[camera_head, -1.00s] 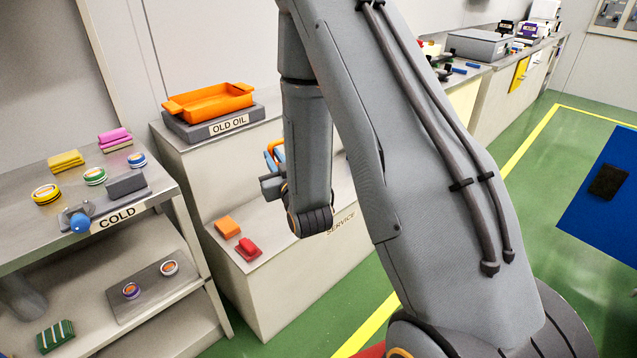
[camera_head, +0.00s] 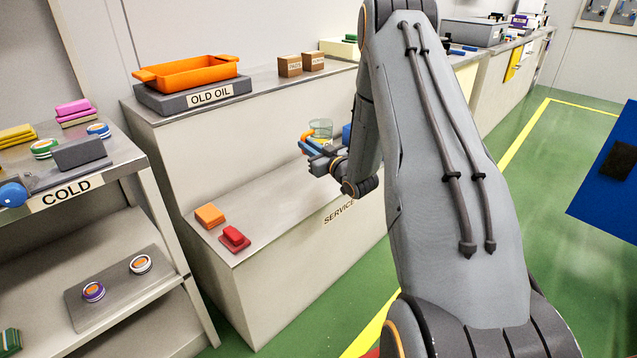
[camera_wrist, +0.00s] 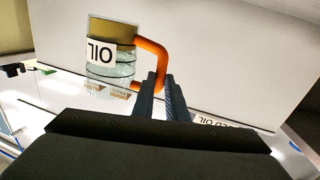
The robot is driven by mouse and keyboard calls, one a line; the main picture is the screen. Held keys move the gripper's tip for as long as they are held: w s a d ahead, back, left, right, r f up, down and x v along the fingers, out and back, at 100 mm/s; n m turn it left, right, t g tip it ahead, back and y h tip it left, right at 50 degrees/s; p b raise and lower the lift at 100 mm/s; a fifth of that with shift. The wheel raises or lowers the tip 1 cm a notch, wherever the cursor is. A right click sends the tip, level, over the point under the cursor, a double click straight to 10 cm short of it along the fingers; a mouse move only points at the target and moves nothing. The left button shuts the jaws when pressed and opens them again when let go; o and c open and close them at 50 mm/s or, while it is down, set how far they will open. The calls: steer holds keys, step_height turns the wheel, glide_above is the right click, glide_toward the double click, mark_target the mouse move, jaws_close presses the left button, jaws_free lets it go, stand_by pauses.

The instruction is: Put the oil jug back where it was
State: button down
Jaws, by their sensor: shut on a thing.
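The oil jug (camera_head: 321,129) is clear, with an orange handle, and stands out in front of the back wall of the service counter (camera_head: 262,205). In the wrist view the jug (camera_wrist: 112,68) shows amber oil and an upside-down OIL label. My gripper (camera_head: 309,146) is shut on the orange handle, which shows between the fingertips (camera_wrist: 160,78) in the wrist view. The jug looks upright. I cannot tell whether its base touches the counter; my gripper and arm hide its lower part in the head view.
An orange block (camera_head: 209,215) and a red piece (camera_head: 234,238) lie on the counter's left. The COLD shelf (camera_head: 125,155) is at left.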

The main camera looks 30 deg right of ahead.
step_height(320, 180, down, 10)
steer(key=shift+d+r+b, duration=0.1)
steer(key=shift+b, duration=0.6)
steer(key=shift+f, duration=0.2)
steer(key=c, duration=1.8)
jaws_free()
steer(key=shift+o, duration=0.2)
steer(key=shift+r, duration=0.1)
